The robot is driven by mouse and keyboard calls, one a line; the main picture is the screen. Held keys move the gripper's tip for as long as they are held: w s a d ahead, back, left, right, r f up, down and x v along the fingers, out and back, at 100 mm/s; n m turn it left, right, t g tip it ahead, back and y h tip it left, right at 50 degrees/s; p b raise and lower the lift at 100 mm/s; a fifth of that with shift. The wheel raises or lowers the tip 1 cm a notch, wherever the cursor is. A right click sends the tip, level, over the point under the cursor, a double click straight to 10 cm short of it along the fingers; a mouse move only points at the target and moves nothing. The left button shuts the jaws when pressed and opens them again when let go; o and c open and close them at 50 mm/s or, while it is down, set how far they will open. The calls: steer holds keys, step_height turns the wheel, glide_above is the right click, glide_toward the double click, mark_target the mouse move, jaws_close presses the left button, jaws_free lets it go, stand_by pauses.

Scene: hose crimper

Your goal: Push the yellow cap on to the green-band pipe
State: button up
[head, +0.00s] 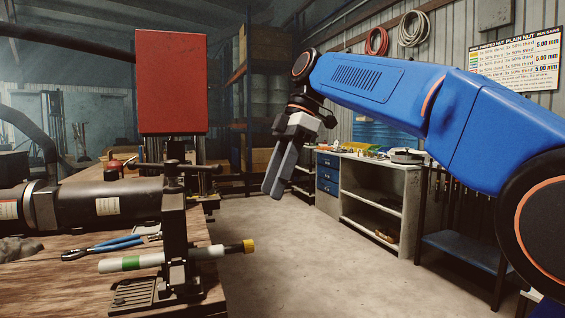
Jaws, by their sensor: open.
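A pale pipe with a green band (131,263) lies across the front of the wooden bench, passing through an upright dark clamp (177,240). Right of the clamp it continues pale, then a darker stretch, with a yellow cap (249,246) at its right tip, past the bench edge. I cannot tell how far the cap sits on the end. My gripper (272,188) hangs from the blue arm, fingers pointing down, above and to the right of the cap. It is open, with nothing visible between its fingers, and apart from the pipe and cap.
On the wooden bench (75,283) are a large black cylinder (125,200), blue-handled pliers (112,246) and a small grate (133,292). A red box-shaped head (172,82) rises behind the clamp. Open floor (310,265) lies right of the bench; a grey workbench (375,185) stands farther back.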

steer(key=v, duration=0.4)
steer(key=shift+d+r, duration=0.15)
steer(key=shift+r, duration=0.15)
steer(key=s+d+f+m+t+h, duration=0.1)
steer(key=s+d+f+m+t, duration=0.1)
steer(key=s+d+f+m, duration=0.5)
steer(key=s+d+f+m+t+h, duration=0.1)
steer(key=s+d+f+m, duration=0.6)
steer(key=f, duration=1.3)
steer(key=s+d+f+m+t+h, duration=0.2)
steer(key=s+d+f+m, duration=0.5)
steer(key=f, duration=0.6)
steer(key=shift+s+d+f+t, duration=0.2)
steer(key=shift+s+d+t, duration=0.6)
steer(key=shift+d, duration=0.45)
